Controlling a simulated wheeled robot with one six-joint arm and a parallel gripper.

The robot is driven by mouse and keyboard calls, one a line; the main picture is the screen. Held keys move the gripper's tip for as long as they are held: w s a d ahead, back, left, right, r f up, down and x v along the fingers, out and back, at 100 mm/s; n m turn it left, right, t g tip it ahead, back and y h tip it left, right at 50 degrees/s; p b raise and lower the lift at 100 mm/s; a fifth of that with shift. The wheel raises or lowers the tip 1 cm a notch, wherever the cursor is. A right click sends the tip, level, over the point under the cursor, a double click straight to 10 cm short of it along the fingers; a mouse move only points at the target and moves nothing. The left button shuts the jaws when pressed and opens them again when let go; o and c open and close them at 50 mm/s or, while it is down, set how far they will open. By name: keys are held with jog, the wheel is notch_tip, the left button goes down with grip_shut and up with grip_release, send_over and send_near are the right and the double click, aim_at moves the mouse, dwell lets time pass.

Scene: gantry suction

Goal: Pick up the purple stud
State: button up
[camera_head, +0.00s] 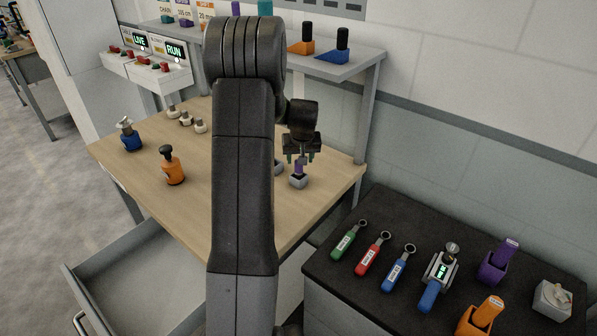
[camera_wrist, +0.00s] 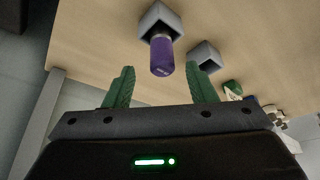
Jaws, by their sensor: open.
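The purple stud (camera_head: 298,168) stands upright in a small grey holder (camera_head: 298,181) on the wooden table, near its right side. In the wrist view the purple stud (camera_wrist: 161,56) points toward my gripper from its grey holder (camera_wrist: 160,20), between the two green fingers and a little beyond their tips. My gripper (camera_head: 301,156) is just above the stud in the head view, and its open, empty fingers also show in the wrist view (camera_wrist: 162,70). Whether a finger touches the stud cannot be told.
A second grey holder (camera_wrist: 205,57) sits close beside the stud's holder. An orange bottle (camera_head: 172,168) and a blue one (camera_head: 130,136) stand at the table's left. A shelf (camera_head: 350,66) overhangs the back. A dark cabinet top (camera_head: 350,285) with several tools is at right.

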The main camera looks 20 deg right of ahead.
aim_at(299, 172)
jog(key=p+x, duration=0.1)
jog(key=x, duration=0.3)
jog(key=shift+s+a+p, duration=0.2)
jog(key=shift+s+p, duration=0.05)
jog(key=shift+p, duration=0.1)
jog(key=shift+w+f, duration=0.2)
jog(key=shift+f, duration=0.45)
grip_shut()
